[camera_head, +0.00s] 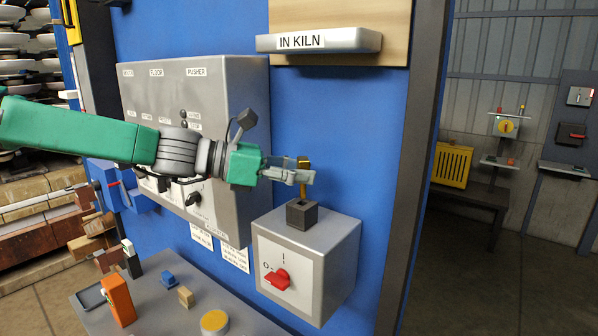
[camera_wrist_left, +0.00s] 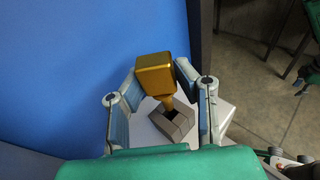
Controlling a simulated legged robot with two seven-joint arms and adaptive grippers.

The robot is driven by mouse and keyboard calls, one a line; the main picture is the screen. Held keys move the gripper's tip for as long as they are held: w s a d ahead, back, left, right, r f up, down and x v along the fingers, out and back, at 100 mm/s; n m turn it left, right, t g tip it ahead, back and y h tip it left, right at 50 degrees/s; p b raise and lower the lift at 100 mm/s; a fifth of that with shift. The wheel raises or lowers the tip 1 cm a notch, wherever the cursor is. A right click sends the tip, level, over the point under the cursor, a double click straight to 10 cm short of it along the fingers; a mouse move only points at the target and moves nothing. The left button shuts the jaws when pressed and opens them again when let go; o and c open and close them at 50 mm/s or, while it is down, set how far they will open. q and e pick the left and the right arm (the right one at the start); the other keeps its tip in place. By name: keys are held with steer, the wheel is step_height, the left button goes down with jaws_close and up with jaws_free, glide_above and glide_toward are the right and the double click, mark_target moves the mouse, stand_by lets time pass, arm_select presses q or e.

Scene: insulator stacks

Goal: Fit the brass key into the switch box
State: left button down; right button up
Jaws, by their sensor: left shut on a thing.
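The brass key (camera_head: 304,162) is upright between the fingers of my left gripper (camera_head: 303,171), which is shut on it. In the left wrist view the key's block-shaped head (camera_wrist_left: 155,75) sits between the fingers, its narrower shaft pointing down. Below is a dark grey square socket (camera_head: 301,214) on top of the white switch box (camera_head: 338,240). The socket's dark opening (camera_wrist_left: 171,114) shows partly beside the shaft. The shaft's lower end is close to the opening; I cannot tell whether it is inside. A red switch handle (camera_head: 277,279) is on the box front.
A grey control cabinet (camera_head: 230,95) stands behind my left arm. A shelf labelled IN KILN (camera_head: 320,41) juts out above the gripper. A grey table (camera_head: 150,300) at lower left holds an orange block (camera_head: 118,300) and a yellow-topped disc (camera_head: 214,320).

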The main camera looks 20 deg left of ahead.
arm_select(q)
steer(key=shift+a+p, duration=0.1)
steer(key=shift+p, duration=0.2)
stand_by(1.0)
steer(key=shift+f+b, duration=1.7)
steer(key=shift+f, duration=0.6)
steer(key=c, duration=1.2)
jaws_free()
steer(key=shift+o, duration=0.2)
steer(key=shift+a+r, duration=0.1)
steer(key=shift+a, duration=0.1)
steer(key=v, duration=1.1)
steer(key=shift+s+a, duration=0.25)
